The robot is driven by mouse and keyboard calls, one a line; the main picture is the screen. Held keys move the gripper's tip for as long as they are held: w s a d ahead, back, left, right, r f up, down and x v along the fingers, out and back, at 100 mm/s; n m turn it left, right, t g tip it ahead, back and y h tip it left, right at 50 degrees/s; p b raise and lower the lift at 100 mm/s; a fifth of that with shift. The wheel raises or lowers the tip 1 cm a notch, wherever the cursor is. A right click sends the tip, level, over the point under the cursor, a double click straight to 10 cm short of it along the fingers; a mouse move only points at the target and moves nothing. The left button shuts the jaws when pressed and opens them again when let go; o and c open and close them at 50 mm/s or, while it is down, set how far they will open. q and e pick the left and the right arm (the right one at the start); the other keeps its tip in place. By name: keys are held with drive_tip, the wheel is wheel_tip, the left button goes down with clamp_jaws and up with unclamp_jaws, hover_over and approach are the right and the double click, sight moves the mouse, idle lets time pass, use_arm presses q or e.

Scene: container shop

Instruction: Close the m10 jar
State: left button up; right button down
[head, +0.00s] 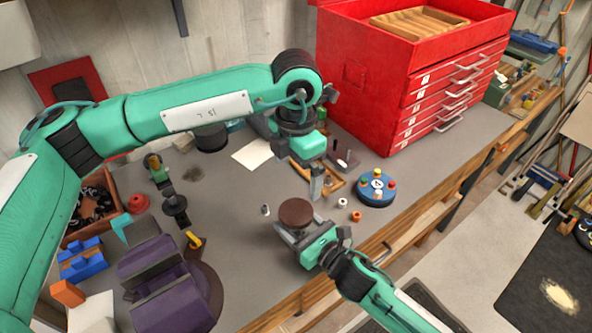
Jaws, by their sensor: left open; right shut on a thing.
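My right gripper (300,232) is shut on a round thing with a flat dark brown top (297,211), near the table's front edge. It looks like the jar, seen from above; its side is mostly hidden by the gripper, and no m10 marking can be read. I cannot tell whether the brown top is a lid. My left gripper (317,187) is open and empty, pointing down just behind and slightly right of the brown top, apart from it as far as I can see.
A blue round holder (377,190) with coloured knobs stands to the right. A small white piece (342,203), an orange ring (356,216) and a small grey piece (265,210) lie nearby. A red drawer cabinet (380,90) stands behind. A purple object (160,285) is at lower left.

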drive_tip(key=shift+c, duration=1.4)
unclamp_jaws()
drive_tip(key=shift+s+d+f, duration=0.15)
drive_tip(key=shift+s+d, duration=0.2)
drive_tip(key=shift+s, duration=0.05)
use_arm(q)
wheel_tip(320, 180, down, 4)
drive_tip(key=b, duration=0.4)
drive_tip(key=shift+f, duration=0.25)
drive_tip(key=shift+f+b, duration=0.1)
drive_tip(key=shift+b, duration=0.25)
use_arm(e)
drive_tip(key=v, duration=1.2)
drive_tip(key=shift+s+d, duration=0.25)
drive_tip(key=shift+d, duration=0.05)
